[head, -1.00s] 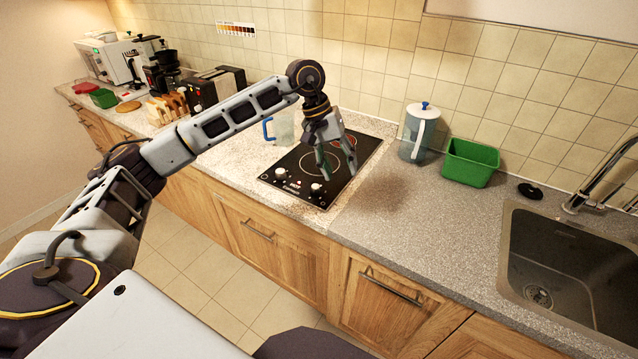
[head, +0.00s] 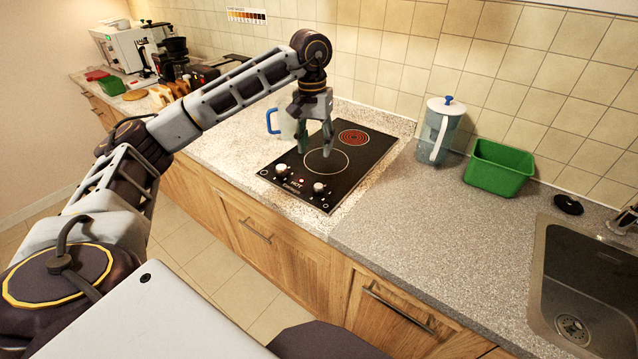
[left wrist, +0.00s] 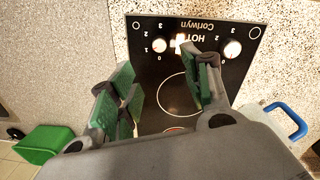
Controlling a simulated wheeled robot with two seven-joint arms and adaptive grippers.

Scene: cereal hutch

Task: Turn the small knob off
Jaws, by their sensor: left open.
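The black cooktop (head: 352,170) is set in the counter, with two silver-white knobs on its front edge. The left knob (head: 281,169) and right knob (head: 319,187) also show in the left wrist view, as the right-hand knob (left wrist: 232,48) and left-hand knob (left wrist: 157,46) there. I cannot tell which is the small one. The rear ring (head: 353,137) glows red; the front ring (head: 326,161) is dark. A light shines by the HOT label (left wrist: 180,42). My left gripper (head: 316,152) is open and empty above the front ring, behind the knobs and apart from them. My right gripper is out of view.
A clear jug with a blue handle (head: 271,121) stands left of the cooktop. A lidded pitcher (head: 437,130) and a green bin (head: 499,166) stand to the right, before the sink (head: 542,270). The counter in front of them is clear.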

